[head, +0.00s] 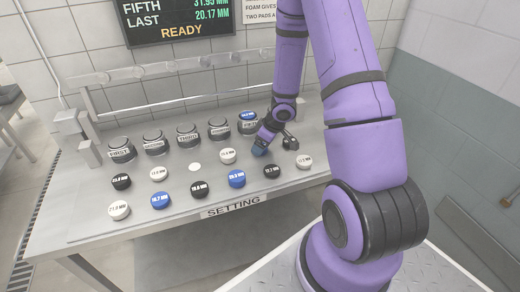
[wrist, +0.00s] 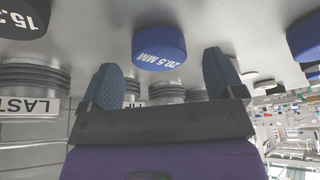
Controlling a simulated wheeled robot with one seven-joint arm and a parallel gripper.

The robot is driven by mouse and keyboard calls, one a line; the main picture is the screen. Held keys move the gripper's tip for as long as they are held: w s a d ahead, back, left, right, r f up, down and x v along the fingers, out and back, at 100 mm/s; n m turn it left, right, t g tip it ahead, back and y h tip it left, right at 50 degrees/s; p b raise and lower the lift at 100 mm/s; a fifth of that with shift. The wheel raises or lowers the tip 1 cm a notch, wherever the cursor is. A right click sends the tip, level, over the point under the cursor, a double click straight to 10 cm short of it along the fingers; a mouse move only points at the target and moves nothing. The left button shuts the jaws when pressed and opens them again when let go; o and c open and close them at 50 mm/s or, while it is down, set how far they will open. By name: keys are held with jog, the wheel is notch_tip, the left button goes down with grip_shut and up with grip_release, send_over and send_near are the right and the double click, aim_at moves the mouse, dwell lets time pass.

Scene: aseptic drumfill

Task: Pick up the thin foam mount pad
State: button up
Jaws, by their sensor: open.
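Round pads with millimetre labels lie in rows on the metal table (head: 100,230); I cannot tell by label which is the thin foam one. A small plain white disc (head: 194,167), smaller than the others, lies among them. My gripper (head: 260,150) is low over the back right of the table, right of a white pad (head: 228,155). In the wrist view my gripper (wrist: 160,70) is open, its two blue fingers apart. A blue pad reading about 20.5 MM (wrist: 159,46) shows beyond and between the fingertips, not gripped. Part of a black pad (wrist: 22,18) shows at upper left.
Several ribbed dark mounts with name labels, such as FIRST (head: 121,150), stand along the back; the right one carries a blue pad (head: 248,116). A dark knobbed part (head: 290,142) is close right of my gripper. The display (head: 178,15) reads READY.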

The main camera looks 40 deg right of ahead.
jog(key=shift+x, duration=0.9)
jog(key=c, duration=1)
jog(key=shift+r, duration=0.1)
